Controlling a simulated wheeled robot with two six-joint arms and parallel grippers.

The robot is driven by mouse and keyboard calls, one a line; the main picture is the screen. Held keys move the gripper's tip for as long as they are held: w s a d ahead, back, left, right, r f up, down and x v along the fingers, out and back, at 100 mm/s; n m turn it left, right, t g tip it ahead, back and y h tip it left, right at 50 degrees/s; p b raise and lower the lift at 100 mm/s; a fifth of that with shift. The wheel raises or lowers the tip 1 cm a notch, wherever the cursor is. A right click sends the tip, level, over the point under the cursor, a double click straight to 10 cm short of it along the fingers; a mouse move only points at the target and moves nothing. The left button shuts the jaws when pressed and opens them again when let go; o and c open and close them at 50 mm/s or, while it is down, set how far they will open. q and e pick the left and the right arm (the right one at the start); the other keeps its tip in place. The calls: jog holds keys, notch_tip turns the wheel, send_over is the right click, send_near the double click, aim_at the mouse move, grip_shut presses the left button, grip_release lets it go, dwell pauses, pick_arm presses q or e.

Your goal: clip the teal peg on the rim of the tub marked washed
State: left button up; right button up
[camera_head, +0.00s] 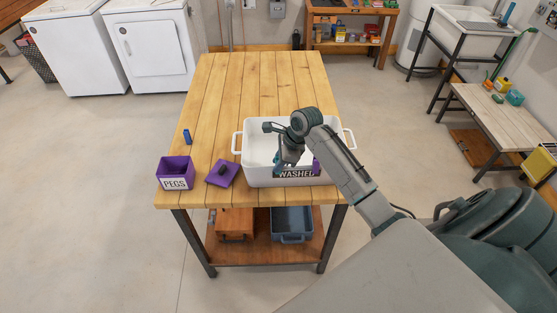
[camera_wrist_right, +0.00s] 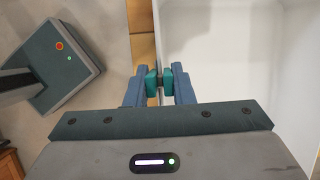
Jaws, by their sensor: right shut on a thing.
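The white tub (camera_head: 254,139) stands on the wooden table, with a dark label reading WASHED on its near wall. My right gripper (camera_head: 279,163) is at the tub's near side, by the label. In the right wrist view, the gripper (camera_wrist_right: 160,86) is shut on the teal peg (camera_wrist_right: 152,84), with one finger on each side of it. The tub's white rim (camera_wrist_right: 157,30) runs up the picture just beyond the peg. I cannot tell whether the peg's jaws are around the rim. My left gripper is not in view.
A purple PEGS box (camera_head: 175,174) stands at the table's near left corner. A purple square piece (camera_head: 224,176) with a dark part lies beside it. A blue peg (camera_head: 187,136) lies behind the box. A small purple thing (camera_head: 316,166) shows at the tub's near wall. The table's far half is clear.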

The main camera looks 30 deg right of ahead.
jog(key=o, duration=1)
jog(key=shift+r, duration=3.5)
jog(key=shift+f, duration=0.1)
